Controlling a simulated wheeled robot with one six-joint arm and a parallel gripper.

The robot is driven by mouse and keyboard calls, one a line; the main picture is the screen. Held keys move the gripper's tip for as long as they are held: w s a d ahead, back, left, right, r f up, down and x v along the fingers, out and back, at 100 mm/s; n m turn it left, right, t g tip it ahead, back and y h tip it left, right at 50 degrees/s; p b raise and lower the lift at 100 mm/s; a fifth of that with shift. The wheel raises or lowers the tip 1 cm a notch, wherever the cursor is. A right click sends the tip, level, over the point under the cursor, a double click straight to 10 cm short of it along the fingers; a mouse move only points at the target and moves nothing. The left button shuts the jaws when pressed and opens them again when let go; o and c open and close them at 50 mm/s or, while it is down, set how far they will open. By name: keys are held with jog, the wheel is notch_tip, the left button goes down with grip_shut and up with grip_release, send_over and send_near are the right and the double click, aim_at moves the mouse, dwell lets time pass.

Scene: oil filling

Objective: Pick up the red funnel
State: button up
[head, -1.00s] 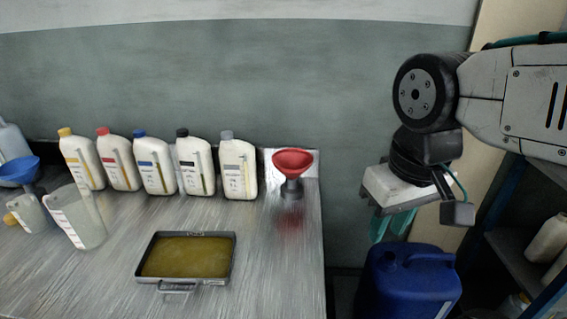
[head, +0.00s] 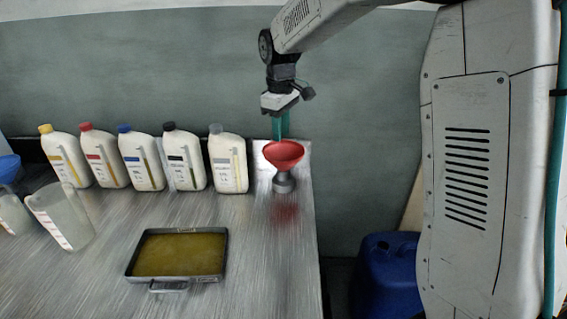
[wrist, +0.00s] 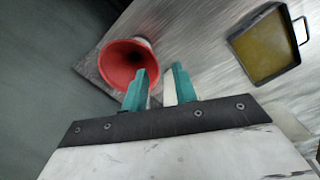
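The red funnel (head: 284,154) stands upright on a grey holder (head: 284,182) near the back right corner of the table. In the wrist view the funnel's wide mouth (wrist: 118,62) faces the camera. My gripper (head: 280,138) is directly above and behind the funnel's rim in the head view, pointing down. In the wrist view its two teal fingers (wrist: 154,82) are apart with a gap between them. The left finger overlaps the funnel's rim in that view; I cannot tell whether it touches. Nothing is seen held between the fingers.
Several white oil bottles (head: 228,164) stand in a row left of the funnel. A metal tray (head: 132,262) of yellowish oil lies at the table's front, and a clear jug (head: 62,215) is at left. A blue canister (head: 384,275) stands beyond the table's right edge.

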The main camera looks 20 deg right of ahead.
aim_at(284, 163)
jog(key=shift+n, duration=0.5)
jog(key=w+f, duration=0.1)
jog(key=f, duration=0.2)
jog(key=w+f, duration=0.1)
jog(key=f, duration=0.3)
jog(key=w+f, duration=0.2)
jog(key=f, duration=0.2)
jog(key=shift+a, duration=0.35)
jog(key=shift+c, duration=0.2)
grip_shut()
